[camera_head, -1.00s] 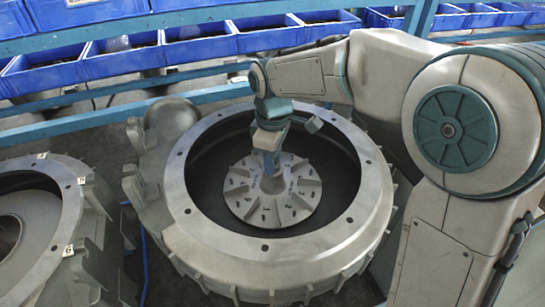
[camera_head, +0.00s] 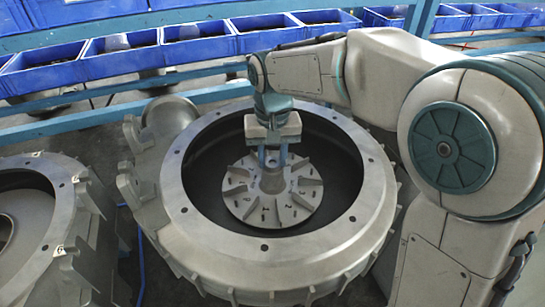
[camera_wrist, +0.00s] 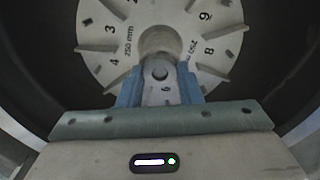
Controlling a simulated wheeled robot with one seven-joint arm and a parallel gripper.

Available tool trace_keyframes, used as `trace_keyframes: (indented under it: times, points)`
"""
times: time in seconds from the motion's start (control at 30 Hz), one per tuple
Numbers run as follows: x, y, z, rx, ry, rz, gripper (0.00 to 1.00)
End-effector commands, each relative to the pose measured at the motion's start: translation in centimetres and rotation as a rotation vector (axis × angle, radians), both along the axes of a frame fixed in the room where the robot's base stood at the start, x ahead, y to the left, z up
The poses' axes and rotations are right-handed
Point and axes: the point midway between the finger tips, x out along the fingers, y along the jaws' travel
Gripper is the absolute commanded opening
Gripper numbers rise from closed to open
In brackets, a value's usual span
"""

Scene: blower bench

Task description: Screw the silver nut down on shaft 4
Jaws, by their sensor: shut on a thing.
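My gripper (camera_head: 273,165) points down into the middle of the round grey housing. Its two blue fingers (camera_wrist: 160,88) are closed around a small grey round piece (camera_wrist: 160,75) with a dark centre, apparently the silver nut on the shaft end. The fingers hide its sides, and its thread and height cannot be made out. Below is the hub (camera_head: 272,182) of a pale finned disc (camera_head: 245,201), which carries numbers around it in the wrist view. I cannot read which shaft number this is.
The housing's wide bolted rim (camera_head: 178,195) surrounds my gripper, with a dark recess inside. A second open housing (camera_head: 75,210) stands at the left. Blue bins (camera_head: 120,60) line a rack behind, with a teal rail (camera_head: 110,116) in front.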

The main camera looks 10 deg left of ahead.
Motion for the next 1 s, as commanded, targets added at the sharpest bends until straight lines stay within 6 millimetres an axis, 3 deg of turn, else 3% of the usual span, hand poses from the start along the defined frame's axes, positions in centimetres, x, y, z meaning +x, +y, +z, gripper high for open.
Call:
trace_keyframes:
  times: [0.8, 1.0]
  points:
    - [-0.16, 0.07, -0.15, -0.003, 0.003, -0.933, 0.03]
    - [-0.13, 0.03, -0.13, -0.003, 0.003, -1.052, 0.03]
